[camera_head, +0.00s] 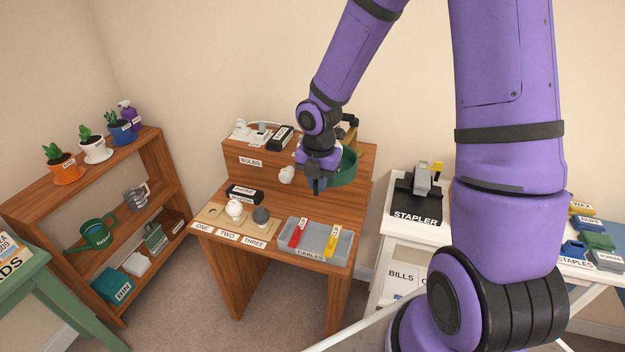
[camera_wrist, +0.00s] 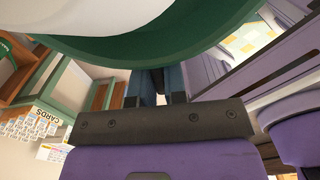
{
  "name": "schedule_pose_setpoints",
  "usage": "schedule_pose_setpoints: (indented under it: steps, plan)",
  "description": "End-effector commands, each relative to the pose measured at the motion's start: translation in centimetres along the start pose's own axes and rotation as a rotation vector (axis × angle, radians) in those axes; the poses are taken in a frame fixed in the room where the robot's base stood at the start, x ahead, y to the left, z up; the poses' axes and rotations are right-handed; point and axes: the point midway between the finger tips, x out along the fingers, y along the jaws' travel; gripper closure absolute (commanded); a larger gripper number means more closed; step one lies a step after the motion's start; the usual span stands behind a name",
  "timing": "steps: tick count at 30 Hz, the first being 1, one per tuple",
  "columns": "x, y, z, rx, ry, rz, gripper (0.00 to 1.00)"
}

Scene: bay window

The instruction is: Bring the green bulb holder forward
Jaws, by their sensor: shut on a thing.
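The green bulb holder (camera_head: 347,170) is a round, dark green piece at the right of the wooden desk's raised back shelf, partly hidden behind my gripper (camera_head: 317,187). My gripper points down at its left front side. In the wrist view, the green holder (camera_wrist: 140,53) fills the top as a large curved rim. My gripper (camera_wrist: 152,88) is shut on that rim. A pale rounded thing (camera_wrist: 40,12) shows beyond the rim at upper left. Whether the holder touches the shelf is hidden.
A white bulb (camera_head: 286,174) is left of my gripper. Below are a slotted board (camera_head: 213,214) with bulbs and a grey cable tray (camera_head: 345,248). A black box (camera_head: 281,138) and white items stand on the shelf (camera_head: 250,150). A stapler table (camera_head: 400,227) stands right.

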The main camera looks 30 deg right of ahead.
Motion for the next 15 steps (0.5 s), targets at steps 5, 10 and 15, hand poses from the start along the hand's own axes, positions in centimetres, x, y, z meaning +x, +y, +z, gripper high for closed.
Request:
schedule_pose_setpoints:
  steps: [5,10,15]
  plan:
    - [-0.05,-0.11,0.06,-0.004,-0.001,0.001,1.0]
    - [-0.05,-0.1,0.06,-0.004,-0.001,0.001,1.0]
    - [-0.05,-0.1,0.07,-0.003,-0.001,0.001,0.69]
